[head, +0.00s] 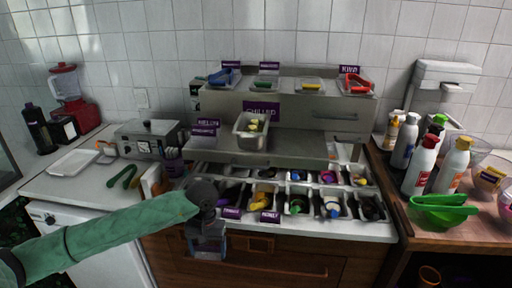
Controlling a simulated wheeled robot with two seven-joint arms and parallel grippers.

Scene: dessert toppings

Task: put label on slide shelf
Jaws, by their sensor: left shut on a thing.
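The stepped grey shelf unit (215,100) stands on the counter against the tiled wall. Its lower shelf (300,158) juts out toward me and carries a white tub (250,131). A large purple label reading CHILLED (275,109) stands behind the tub. Purple labels (205,127) stand at the left end of the unit, and a KIWI label (349,69) is on top at the right. My left gripper (207,252) points down in front of the counter edge, left of the topping bins. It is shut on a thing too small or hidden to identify. My right gripper is not in view.
Several topping bins (298,203) fill the counter front, with purple labels (269,216) before them. A white tray (73,162), green tongs (124,177) and a grey appliance (147,140) are left. Bottles (420,165) and green bowls (441,210) crowd the right counter.

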